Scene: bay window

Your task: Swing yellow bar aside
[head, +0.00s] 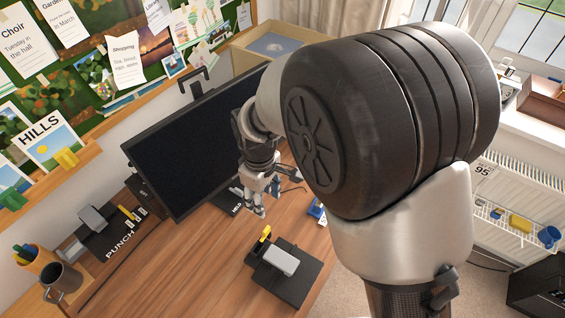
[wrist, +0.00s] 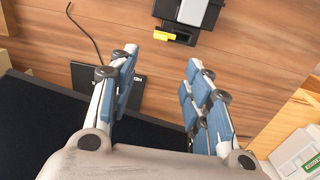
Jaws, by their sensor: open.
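A short yellow bar (head: 265,234) sits at the far left edge of a black device (head: 296,281) with a pale grey block on top, on the wooden desk. In the wrist view the yellow bar (wrist: 165,36) is near the top, on the near end of the black device (wrist: 190,9). My gripper (head: 254,206) is open and empty above the desk, in front of the monitor. It is apart from the bar. In the wrist view its blue-padded fingers (wrist: 160,66) stand wide apart, with bare desk between them and the bar beyond.
The black monitor (head: 190,140) stands close behind my gripper. A black cable (wrist: 88,32) lies on the desk. Desk between is clear.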

